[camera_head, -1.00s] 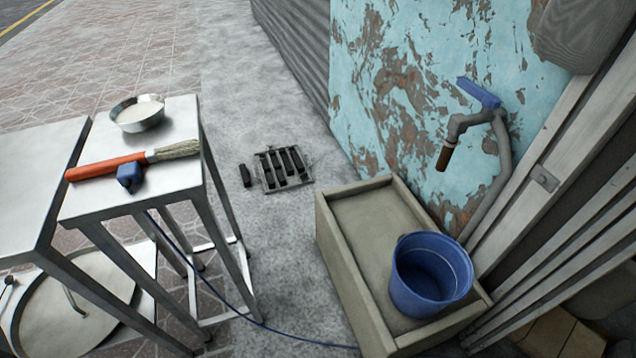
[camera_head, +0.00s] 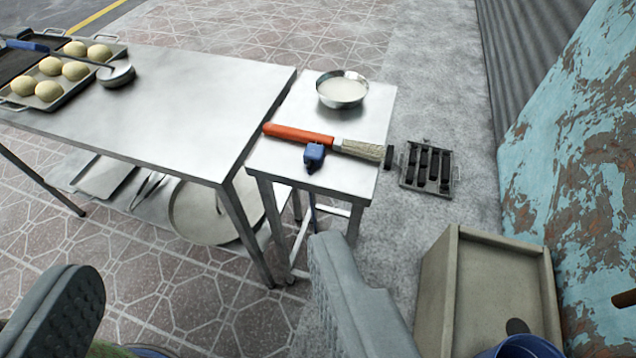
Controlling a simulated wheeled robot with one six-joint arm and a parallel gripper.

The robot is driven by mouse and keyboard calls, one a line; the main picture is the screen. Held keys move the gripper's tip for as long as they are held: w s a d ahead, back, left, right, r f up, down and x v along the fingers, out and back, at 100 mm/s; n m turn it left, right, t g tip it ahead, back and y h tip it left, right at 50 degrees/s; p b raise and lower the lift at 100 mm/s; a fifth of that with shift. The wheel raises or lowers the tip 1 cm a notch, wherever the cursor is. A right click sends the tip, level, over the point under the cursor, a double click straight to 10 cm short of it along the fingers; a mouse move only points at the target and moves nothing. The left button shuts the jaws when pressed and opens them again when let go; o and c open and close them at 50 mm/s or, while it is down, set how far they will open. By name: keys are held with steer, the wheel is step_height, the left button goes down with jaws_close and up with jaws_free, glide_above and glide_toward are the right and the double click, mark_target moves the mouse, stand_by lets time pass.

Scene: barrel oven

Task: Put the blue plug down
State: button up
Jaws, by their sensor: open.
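The blue plug (camera_head: 314,155) rests on the small metal table (camera_head: 345,178), near its front edge and just in front of the orange-handled brush (camera_head: 300,134). Its dark end points toward the table's front edge. A blue cord hangs below that edge. My gripper (camera_head: 207,270) is open, with its two dark grey fingers wide apart at the bottom of the view. It is nearer to the camera than the plug and clear of it. No plug shows between the fingers. A small blue shape shows at the bottom edge between them, too cut off to name.
A metal bowl (camera_head: 342,93) stands behind the brush. A longer metal table (camera_head: 200,105) on the left carries a tray of dough balls (camera_head: 50,90). A floor grate (camera_head: 428,168), a stone trough (camera_head: 490,270) and a blue bucket (camera_head: 525,346) are on the right.

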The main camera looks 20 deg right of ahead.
steer(key=w+d+f+m+g, duration=0.1)
steer(key=w+d+f+g, duration=0.15)
steer(key=w, duration=0.65)
steer(key=w+d+f+m+g, duration=0.1)
steer(key=w+d+g, duration=0.25)
steer(key=w, duration=0.55)
steer(key=m+g, duration=0.3)
steer(key=g, duration=0.4)
glide_above(314, 150)
steer(key=shift+y, duration=0.3)
step_height(314, 150, down, 22)
steer(key=shift+d+r, duration=0.15)
steer(key=shift+r, duration=0.05)
steer(key=shift+f, duration=2.65)
steer(key=shift+c, duration=0.2)
steer(key=c, duration=1.1)
steer(key=shift+r, duration=0.1)
